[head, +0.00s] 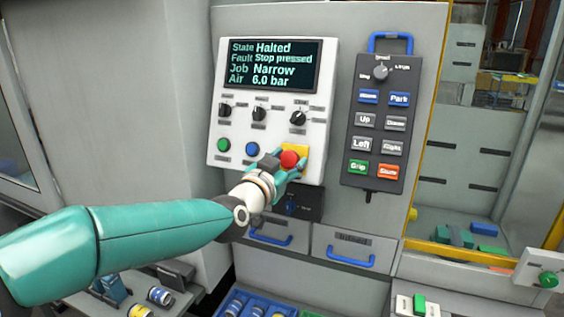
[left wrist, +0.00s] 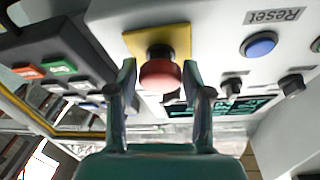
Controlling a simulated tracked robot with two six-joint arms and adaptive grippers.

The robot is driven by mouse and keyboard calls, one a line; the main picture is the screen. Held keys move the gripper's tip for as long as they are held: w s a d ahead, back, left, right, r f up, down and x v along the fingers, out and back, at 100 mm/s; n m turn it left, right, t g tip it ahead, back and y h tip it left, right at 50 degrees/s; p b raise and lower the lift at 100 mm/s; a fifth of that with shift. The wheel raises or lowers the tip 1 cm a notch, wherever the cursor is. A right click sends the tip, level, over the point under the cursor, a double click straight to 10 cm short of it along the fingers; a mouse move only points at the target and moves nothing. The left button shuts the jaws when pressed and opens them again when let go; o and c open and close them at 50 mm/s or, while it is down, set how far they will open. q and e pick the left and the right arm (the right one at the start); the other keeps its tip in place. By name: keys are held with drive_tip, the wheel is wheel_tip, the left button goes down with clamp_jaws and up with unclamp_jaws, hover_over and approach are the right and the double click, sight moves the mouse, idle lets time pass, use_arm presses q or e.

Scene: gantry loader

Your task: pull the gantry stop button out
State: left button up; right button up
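The gantry stop button is a red mushroom button (head: 289,159) on a yellow square plate at the lower right of the white control panel (head: 230,95). It also shows in the left wrist view (left wrist: 160,75), with a dark stem behind its head. The panel screen (head: 268,65) reads Halted and Stop pressed. My left gripper (head: 285,166) is at the button. In the left wrist view its two fingers (left wrist: 158,80) stand on either side of the red head, with a small gap seen at each side. My right gripper is not in view.
A green button (head: 223,144) and a blue Reset button (head: 252,149) sit left of the stop button, with dark knobs (head: 258,114) above. A grey pendant (head: 377,125) with several keys hangs to the right. Drawers with blue handles (head: 270,237) lie below.

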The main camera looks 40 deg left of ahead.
use_arm(q)
drive_tip(key=shift+o, duration=1)
drive_tip(key=shift+s+r, duration=0.1)
drive_tip(key=s+d, duration=0.2)
drive_tip(key=s, duration=0.9)
drive_tip(key=shift+s, duration=0.35)
drive_tip(key=shift+a+f, duration=0.1)
drive_tip(key=shift+f, duration=0.1)
